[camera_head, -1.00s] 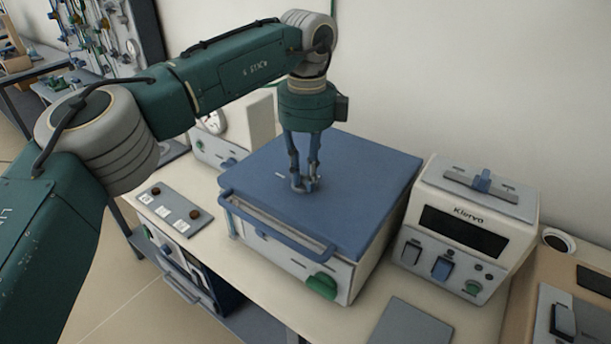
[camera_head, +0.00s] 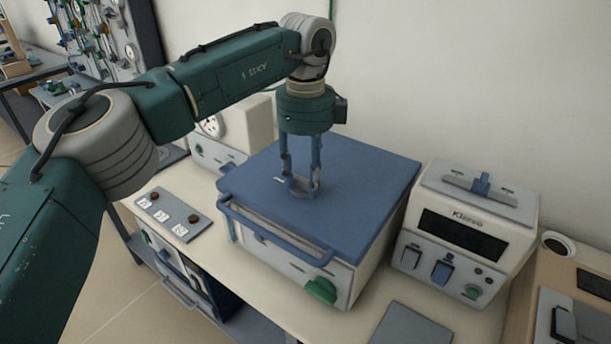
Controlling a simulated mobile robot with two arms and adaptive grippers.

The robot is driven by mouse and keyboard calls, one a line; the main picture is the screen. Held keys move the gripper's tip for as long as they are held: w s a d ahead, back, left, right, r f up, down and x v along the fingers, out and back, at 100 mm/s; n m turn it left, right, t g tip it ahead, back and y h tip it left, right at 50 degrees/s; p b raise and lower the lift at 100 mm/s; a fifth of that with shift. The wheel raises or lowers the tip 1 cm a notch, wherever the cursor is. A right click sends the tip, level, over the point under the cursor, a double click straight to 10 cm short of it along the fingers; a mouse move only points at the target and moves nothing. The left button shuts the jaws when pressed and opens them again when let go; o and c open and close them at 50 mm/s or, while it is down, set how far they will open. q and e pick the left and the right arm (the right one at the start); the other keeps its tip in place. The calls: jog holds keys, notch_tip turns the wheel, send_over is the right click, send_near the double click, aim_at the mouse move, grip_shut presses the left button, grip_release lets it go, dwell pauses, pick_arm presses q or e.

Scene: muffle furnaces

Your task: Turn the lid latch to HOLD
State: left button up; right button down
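The blue-lidded furnace (camera_head: 380,175) stands on the bench in the middle, its lid down. A blue bar handle (camera_head: 275,232) runs along its front edge, and a green knob (camera_head: 321,290) sits low on its front right. My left gripper (camera_head: 303,189) points straight down over the middle of the lid, its fingers apart with a gap between them. The fingertips are at or just above the lid; I cannot tell whether they touch it. No part is clearly readable as the lid latch, and a small part at the fingertips may be hidden. My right gripper is not in view.
A white Klervo unit (camera_head: 463,219) with a blue slider on top stands right of the furnace. A grey plate with brown buttons (camera_head: 174,214) lies to the left. A grey pad (camera_head: 410,326) lies front right. A gauge box (camera_head: 240,128) stands behind.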

aim_at(305, 182)
pick_arm(q)
notch_tip(305, 182, up, 12)
dwell(0.6)
dwell(0.4)
